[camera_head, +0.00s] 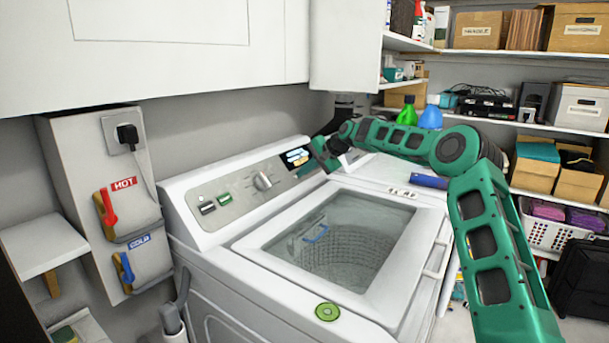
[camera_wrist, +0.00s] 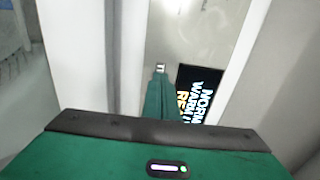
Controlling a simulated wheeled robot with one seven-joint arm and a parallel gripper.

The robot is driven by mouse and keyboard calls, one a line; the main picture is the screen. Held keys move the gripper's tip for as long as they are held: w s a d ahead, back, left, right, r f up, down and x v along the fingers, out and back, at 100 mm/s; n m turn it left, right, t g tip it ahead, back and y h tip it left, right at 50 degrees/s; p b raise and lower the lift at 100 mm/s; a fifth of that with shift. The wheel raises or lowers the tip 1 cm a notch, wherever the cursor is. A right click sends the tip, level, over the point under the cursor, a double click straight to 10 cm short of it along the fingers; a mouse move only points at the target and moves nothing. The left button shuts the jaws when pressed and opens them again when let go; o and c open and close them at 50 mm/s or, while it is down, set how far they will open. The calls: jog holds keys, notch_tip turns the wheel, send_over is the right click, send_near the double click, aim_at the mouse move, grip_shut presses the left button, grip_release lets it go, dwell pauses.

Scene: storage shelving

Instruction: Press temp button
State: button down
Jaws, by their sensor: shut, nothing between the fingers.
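The white top-loading washing machine (camera_head: 215,265) has a slanted grey control panel (camera_head: 238,202) with a knob (camera_head: 262,181) and a lit display (camera_head: 297,157). In the wrist view the display (camera_wrist: 201,92) shows partly cut-off text reading "NORM", "WARM" and "RE". A small pale square button (camera_wrist: 160,67) sits on the panel left of the display, right at the tip of my gripper (camera_wrist: 160,76). I cannot tell whether the tip touches it. My gripper (camera_head: 318,152) is shut and empty, at the right end of the panel. No label naming a temp button is legible.
White cabinets (camera_head: 165,45) overhang the wall above the panel. The clear washer lid (camera_head: 340,235) is shut, with a round green sticker (camera_head: 327,312) in front. Hot and cold taps (camera_head: 106,210) stand at left. Loaded shelves (camera_head: 530,60) fill the right.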

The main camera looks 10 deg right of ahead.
jog(key=shift+a+f, duration=0.4)
jog(key=shift+f, duration=0.2)
jog(key=w+v, duration=0.1)
jog(key=v, duration=1.3)
jog(key=shift+s+d+r, duration=0.2)
jog(key=shift+d+r, duration=0.2)
jog(key=shift+r, duration=0.05)
